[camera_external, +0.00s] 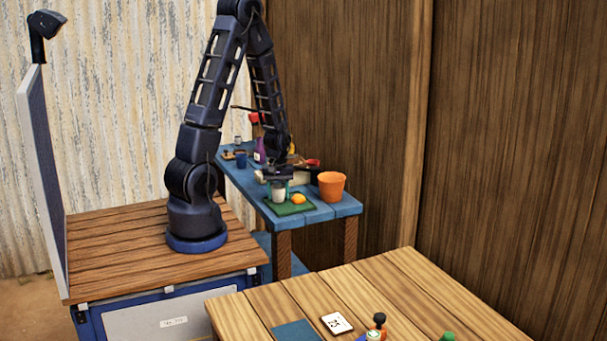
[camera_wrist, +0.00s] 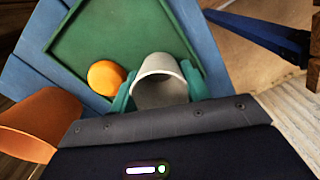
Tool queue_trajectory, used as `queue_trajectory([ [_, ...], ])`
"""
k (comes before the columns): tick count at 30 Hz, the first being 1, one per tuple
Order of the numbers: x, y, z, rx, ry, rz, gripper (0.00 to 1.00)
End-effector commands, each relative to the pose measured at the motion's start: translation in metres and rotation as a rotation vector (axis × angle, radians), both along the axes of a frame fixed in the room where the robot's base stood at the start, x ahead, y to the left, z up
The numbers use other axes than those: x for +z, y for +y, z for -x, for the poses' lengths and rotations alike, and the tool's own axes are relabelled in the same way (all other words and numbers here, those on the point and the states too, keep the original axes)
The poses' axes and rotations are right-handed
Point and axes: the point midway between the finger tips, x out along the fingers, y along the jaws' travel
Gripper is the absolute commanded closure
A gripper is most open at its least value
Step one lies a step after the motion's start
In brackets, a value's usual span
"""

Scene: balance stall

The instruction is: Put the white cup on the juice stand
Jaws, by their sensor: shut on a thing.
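The white cup (camera_wrist: 160,80) is between the teal fingers of my gripper (camera_wrist: 160,92) in the wrist view, with its open mouth showing. In the external view the cup (camera_external: 278,192) is under my gripper (camera_external: 279,180), over or on a green tray (camera_external: 303,209) on the blue table. I cannot tell whether its base touches the tray. An orange fruit (camera_external: 298,199) lies on the tray beside the cup, and it also shows in the wrist view (camera_wrist: 105,77). I cannot identify the juice stand for certain.
An orange pot (camera_external: 331,186) stands right of the tray on the blue table (camera_external: 346,206). A purple bottle (camera_external: 260,151), a blue cup (camera_external: 241,160) and other items crowd its back. A wooden table (camera_external: 400,287) in front holds a blue mat (camera_external: 297,331) and a white card (camera_external: 336,323).

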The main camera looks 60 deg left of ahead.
Motion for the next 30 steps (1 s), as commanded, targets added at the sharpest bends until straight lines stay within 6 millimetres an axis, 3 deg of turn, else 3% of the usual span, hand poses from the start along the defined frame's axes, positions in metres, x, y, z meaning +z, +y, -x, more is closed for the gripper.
queue_trajectory([
  [5,-0.002,0.000,0.000,0.000,0.000,0.000,0.79],
  [6,-0.003,0.000,0.000,0.000,0.000,0.000,0.51],
  [8,-0.003,0.000,0.000,0.000,0.000,0.000,0.44],
  [20,0.002,0.000,-0.001,-0.001,-0.002,-0.001,0.44],
  [30,0.041,0.000,-0.001,-0.001,-0.004,-0.003,0.44],
])
